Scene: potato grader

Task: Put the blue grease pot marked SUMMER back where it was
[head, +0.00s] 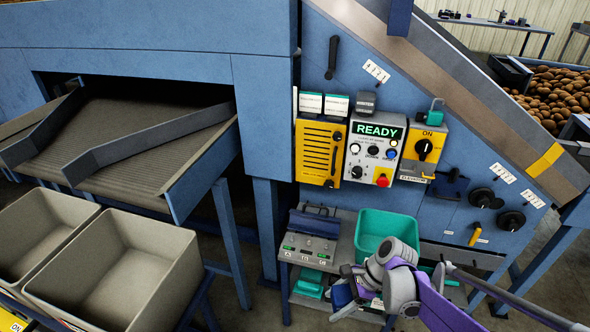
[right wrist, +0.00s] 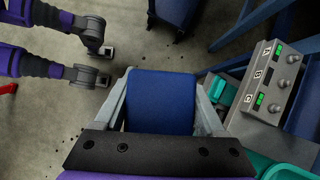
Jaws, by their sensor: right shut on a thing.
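My right gripper (head: 352,296) is low in front of the small side table, beside the table's lower shelf. It is shut on the blue grease pot (right wrist: 162,100), which fills the space between its two grey fingers in the right wrist view. A small part of the blue pot (head: 342,295) shows in the head view, mostly hidden by the gripper. No SUMMER marking is readable from here. My left gripper is not in the head view.
The side table (head: 343,240) carries a grey box with green displays (head: 308,248) and a teal crate (head: 375,228). Teal items (head: 309,284) lie on its lower shelf. A control panel (head: 375,150) is above. Beige bins (head: 120,265) stand left. Concrete floor is open below the gripper.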

